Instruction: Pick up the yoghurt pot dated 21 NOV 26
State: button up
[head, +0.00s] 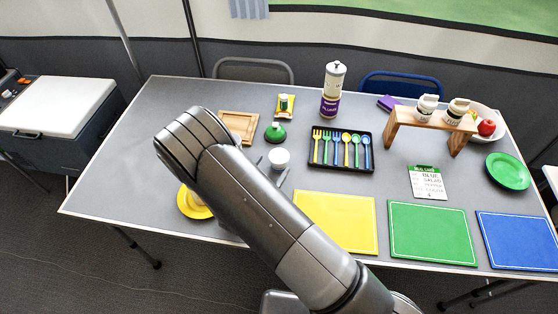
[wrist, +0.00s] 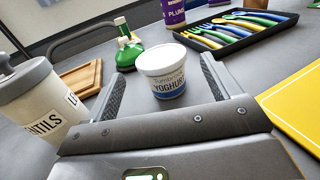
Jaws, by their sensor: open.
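A white yoghurt pot (head: 279,158) with a blue band stands upright on the grey table (head: 330,184), left of the cutlery tray. It also shows in the wrist view (wrist: 163,72), with "YOGHURT" readable on its side; I can read no date on it. My gripper (wrist: 161,84) is open, with one finger to each side of the pot in the wrist view and the pot a little beyond the fingertips or between them; I cannot tell which. In the head view my arm hides most of the gripper. I see no other yoghurt pot.
A canister (wrist: 38,98) marked "...NTILS" stands close at the left of my gripper. Beyond the pot are a green-based item (wrist: 127,50) and a wooden board (wrist: 80,78). The cutlery tray (head: 369,168) and yellow mat (head: 345,222) lie to the right.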

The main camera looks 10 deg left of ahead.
aim_at(283, 150)
jog(key=x, duration=0.6)
jog(key=shift+f, duration=0.2)
jog(key=shift+s, duration=0.1)
jog(key=c, duration=1)
jog(key=shift+o, duration=0.2)
jog(key=shift+r, duration=0.1)
